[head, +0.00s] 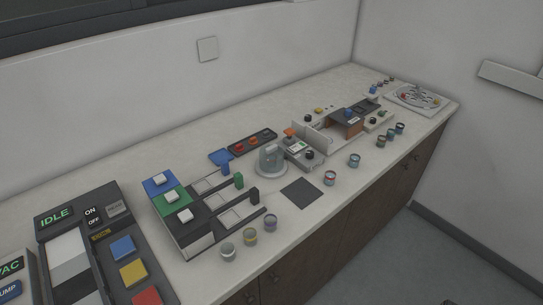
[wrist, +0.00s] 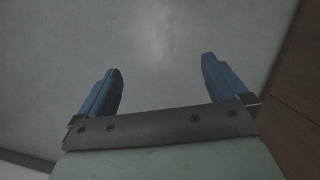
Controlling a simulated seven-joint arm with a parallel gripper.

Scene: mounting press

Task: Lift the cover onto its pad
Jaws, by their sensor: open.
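A clear, domed cover (head: 270,157) stands on a pale round base near the middle of the counter in the head view. A dark flat square pad (head: 302,194) lies on the counter just in front and to the right of it, apart from it and bare. My gripper (wrist: 161,72) shows only in the wrist view. Its two blue fingers are spread wide with nothing between them. The cover and the pad are not in the wrist view, and my gripper is not in the head view.
Small cups (head: 329,178) line the front edge. Slotted units (head: 190,212) stand left.

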